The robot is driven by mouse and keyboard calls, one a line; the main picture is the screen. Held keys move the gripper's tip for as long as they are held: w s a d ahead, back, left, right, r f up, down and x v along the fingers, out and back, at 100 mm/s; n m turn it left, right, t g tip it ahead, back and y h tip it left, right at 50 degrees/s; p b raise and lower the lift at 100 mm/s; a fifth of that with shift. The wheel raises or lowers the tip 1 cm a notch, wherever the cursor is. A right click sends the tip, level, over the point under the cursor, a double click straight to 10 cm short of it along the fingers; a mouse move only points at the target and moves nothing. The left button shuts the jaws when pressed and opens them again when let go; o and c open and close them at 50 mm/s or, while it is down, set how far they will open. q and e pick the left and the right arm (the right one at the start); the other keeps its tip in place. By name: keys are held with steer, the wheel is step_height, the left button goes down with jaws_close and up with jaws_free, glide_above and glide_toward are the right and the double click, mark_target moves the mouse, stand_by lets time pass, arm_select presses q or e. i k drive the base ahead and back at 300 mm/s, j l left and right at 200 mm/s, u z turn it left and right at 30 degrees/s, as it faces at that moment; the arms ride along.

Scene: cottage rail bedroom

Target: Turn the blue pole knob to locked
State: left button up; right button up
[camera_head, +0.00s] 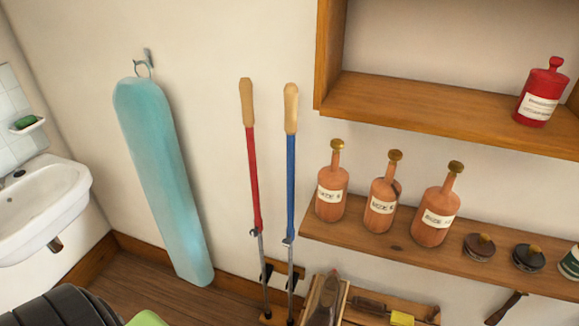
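The blue pole (291,175) stands upright against the wall, with a tan wooden grip on top and a grey metal lower shaft. A small grey-blue knob (288,241) sits where the blue tube meets the metal shaft. It is too small to tell which way it is turned. A similar red pole (252,180) stands just left of it, with its own knob at the same kind of joint.
A teal ironing board (160,175) hangs to the left, beside a white sink (40,205). Right of the poles, a wooden shelf (335,240) holds several brown bottles and jars. A wooden box shelf (400,95) with a red bottle (541,95) is above. Wooden items sit below.

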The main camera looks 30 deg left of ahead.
mark_target(287, 241)
steer(key=u, duration=1.05)
